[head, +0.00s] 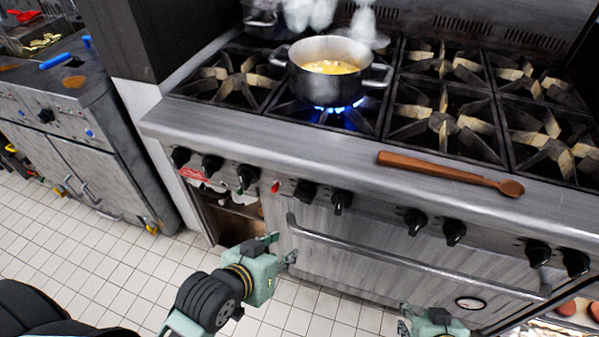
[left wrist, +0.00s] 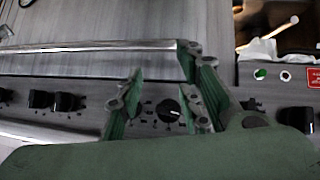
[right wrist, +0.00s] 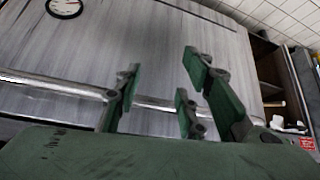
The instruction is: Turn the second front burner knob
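A row of black knobs runs along the stove's front panel. In the head view, one black knob (head: 342,201) sits below the wooden spoon, with another knob (head: 305,190) to its left. My left gripper (head: 281,248) is open and empty in front of the oven door, below these knobs and apart from them. In the left wrist view, a black knob with a white mark (left wrist: 168,110) appears between the spread fingers (left wrist: 160,78). The finger on the right partly hides the panel there. My right gripper (right wrist: 160,88) is open and empty in front of the oven door, low in the head view.
A steel pot (head: 328,72) of yellow food stands over a lit blue flame (head: 336,106). A wooden spoon (head: 450,173) lies along the stove's front ledge. The oven door handle (head: 400,258) runs across below the knobs. A counter (head: 60,120) stands at left.

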